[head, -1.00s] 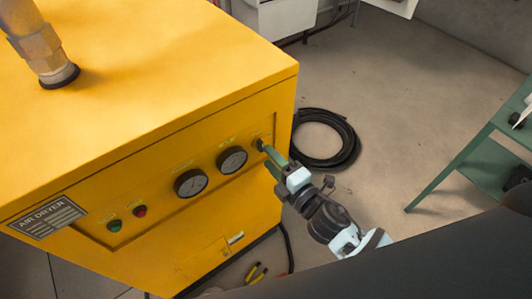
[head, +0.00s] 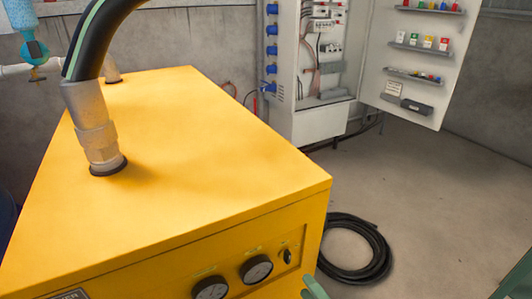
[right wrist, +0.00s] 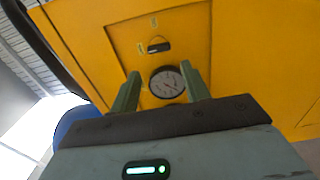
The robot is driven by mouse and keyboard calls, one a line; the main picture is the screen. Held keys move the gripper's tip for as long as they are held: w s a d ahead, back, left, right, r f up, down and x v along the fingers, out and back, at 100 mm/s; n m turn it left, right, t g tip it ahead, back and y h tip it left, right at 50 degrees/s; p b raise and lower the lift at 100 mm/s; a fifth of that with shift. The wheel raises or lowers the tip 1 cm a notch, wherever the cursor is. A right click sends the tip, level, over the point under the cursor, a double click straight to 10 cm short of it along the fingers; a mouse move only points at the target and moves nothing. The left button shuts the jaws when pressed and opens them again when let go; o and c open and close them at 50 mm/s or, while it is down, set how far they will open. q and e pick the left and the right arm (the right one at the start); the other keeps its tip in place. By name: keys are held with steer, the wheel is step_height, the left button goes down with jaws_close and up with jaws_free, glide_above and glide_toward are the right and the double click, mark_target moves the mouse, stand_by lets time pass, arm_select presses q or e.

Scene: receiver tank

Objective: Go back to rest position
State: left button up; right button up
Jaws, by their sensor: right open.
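My right gripper (right wrist: 160,70) is open and empty, its two green fingers pointing at the front panel of the yellow air dryer (head: 190,150). In the right wrist view a round gauge (right wrist: 167,84) shows between the fingers, and a black selector knob (right wrist: 159,47) lies beyond the fingertips. In the head view only a green finger (head: 313,287) of that gripper shows at the bottom edge, below and right of the knob (head: 287,257) and apart from it. My left gripper is in neither view.
A thick black hose (head: 92,38) rises from the dryer's top. A coiled black hose (head: 357,250) lies on the floor to its right. An open electrical cabinet (head: 310,60) stands at the back wall. A green edge (head: 520,278) shows at lower right.

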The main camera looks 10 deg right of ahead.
arm_select(q)
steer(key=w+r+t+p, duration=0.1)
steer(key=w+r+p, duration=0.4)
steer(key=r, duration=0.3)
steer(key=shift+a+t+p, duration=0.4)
steer(key=shift+p, duration=0.4)
arm_select(e)
steer(key=s+d+f+m+g+h, duration=0.1)
steer(key=s+d+f+m+g, duration=0.1)
steer(key=s+f+m, duration=0.2)
steer(key=s+d+f+m+g+h, duration=0.2)
steer(key=s+m, duration=0.7)
steer(key=s, duration=0.5)
steer(key=s+d+f+m+g+h, duration=0.1)
steer(key=s+d+f+m+g, duration=0.1)
steer(key=s+f+m, duration=0.5)
steer(key=shift+s+d+m+g+h, duration=0.35)
steer(key=shift+s+g, duration=0.55)
steer(key=shift+s, duration=0.3)
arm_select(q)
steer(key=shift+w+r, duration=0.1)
arm_select(e)
steer(key=shift+f, duration=0.1)
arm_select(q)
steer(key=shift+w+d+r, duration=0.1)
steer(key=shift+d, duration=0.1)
arm_select(e)
steer(key=shift+c, duration=1.1)
